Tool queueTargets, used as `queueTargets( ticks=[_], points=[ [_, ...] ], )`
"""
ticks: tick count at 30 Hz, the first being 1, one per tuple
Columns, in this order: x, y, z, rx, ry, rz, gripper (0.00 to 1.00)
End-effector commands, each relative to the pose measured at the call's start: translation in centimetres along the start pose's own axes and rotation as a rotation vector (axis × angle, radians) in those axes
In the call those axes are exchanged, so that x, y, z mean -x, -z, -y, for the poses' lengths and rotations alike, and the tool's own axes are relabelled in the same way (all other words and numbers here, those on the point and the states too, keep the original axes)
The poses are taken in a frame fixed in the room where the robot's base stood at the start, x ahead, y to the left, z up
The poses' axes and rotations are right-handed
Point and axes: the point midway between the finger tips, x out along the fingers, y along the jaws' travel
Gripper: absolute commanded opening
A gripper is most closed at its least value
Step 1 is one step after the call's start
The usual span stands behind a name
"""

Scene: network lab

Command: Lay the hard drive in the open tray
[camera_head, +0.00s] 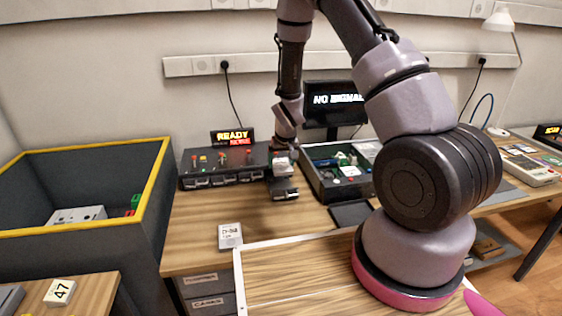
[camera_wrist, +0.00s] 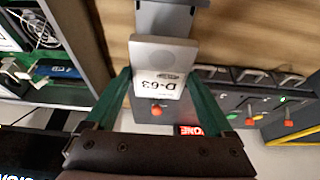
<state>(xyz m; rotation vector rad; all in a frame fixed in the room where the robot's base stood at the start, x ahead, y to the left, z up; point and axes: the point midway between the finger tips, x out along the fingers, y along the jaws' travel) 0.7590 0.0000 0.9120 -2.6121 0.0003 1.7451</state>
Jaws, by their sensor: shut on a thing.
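A light grey hard drive (camera_wrist: 163,52) with a label reading D-63 is between the green fingers of my gripper (camera_wrist: 160,92) in the wrist view. My gripper is shut on it. In the head view, the drive (camera_head: 282,166) is small under my gripper (camera_head: 284,155), at the right end of the dark drive bay unit (camera_head: 222,163). The open tray (camera_head: 285,190) sticks out from the unit's front, just below the drive. In the wrist view the tray (camera_wrist: 165,15) shows beyond the drive's far end. Whether drive and tray touch, I cannot tell.
Several other trays (camera_head: 222,180) along the unit's front look shut. A dark bin of parts (camera_head: 340,170) stands close on the right. A labelled white item (camera_head: 230,236) lies on the wooden desk in front. A large yellow-rimmed bin (camera_head: 85,225) stands at left.

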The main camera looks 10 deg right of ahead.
Motion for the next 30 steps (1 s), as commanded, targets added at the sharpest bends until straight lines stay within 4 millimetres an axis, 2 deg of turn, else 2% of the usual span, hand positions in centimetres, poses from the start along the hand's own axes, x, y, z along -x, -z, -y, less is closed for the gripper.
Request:
queueTargets(
  ticks=[18,30],
  points=[
    [-5.5,-2.3,0.0,0.0,0.0,0.0,0.07],
    [-6.7,-2.7,0.0,0.0,0.0,-0.001,0.07]
  ],
)
